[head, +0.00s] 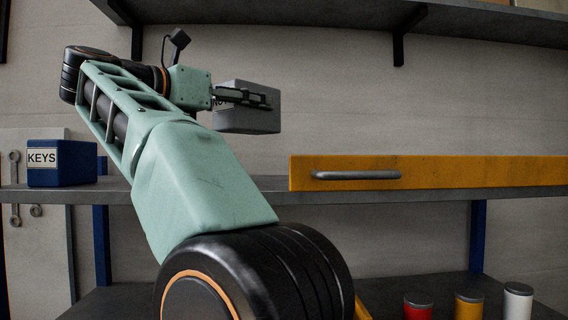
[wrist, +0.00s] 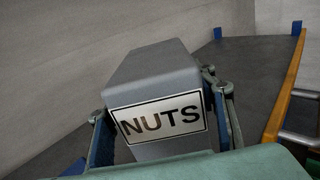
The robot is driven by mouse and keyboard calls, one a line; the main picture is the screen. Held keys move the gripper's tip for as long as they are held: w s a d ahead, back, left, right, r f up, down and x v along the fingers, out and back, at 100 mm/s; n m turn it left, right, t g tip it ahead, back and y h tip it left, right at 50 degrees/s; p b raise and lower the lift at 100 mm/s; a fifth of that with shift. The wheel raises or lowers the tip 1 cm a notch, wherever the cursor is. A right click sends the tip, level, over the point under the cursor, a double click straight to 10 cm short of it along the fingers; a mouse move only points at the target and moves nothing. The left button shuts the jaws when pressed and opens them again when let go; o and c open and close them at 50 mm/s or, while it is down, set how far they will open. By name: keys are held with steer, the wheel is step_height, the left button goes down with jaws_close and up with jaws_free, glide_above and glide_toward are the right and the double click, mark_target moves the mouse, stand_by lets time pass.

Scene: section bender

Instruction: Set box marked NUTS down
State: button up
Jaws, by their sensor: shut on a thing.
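The grey box marked NUTS (head: 247,119) is held in the air by my gripper (head: 240,97), in front of the wall and above the grey shelf in the head view. The box fills the middle of the wrist view (wrist: 155,75), with its NUTS label facing the camera. My gripper's fingers (wrist: 165,120) are shut on the box, one on each side. Most of the label is hidden in the head view by the gripper. The box hangs clear of the shelf (head: 400,197).
A blue box marked KEYS (head: 62,163) stands at the shelf's left end. A long yellow drawer front with a grey handle (head: 355,175) takes up the right part. Red, yellow and white canisters (head: 518,300) stand below. An upper shelf (head: 330,14) runs overhead.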

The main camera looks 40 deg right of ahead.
steer(key=d+f, duration=0.4)
steer(key=d, duration=0.1)
steer(key=s+d+f, duration=0.1)
steer(key=d+f, duration=0.1)
steer(key=shift+s+d+f+b, duration=0.1)
steer(key=shift+d+f+b, duration=0.05)
steer(key=shift+f+b, duration=0.2)
steer(key=shift+d+f, duration=0.2)
steer(key=shift+f, duration=1.45)
steer(key=shift+f, duration=0.15)
steer(key=o, duration=1.6)
steer(key=b+v, duration=0.1)
steer(key=v, duration=0.5)
steer(key=shift+b+v, duration=0.4)
steer(key=shift+v, duration=0.45)
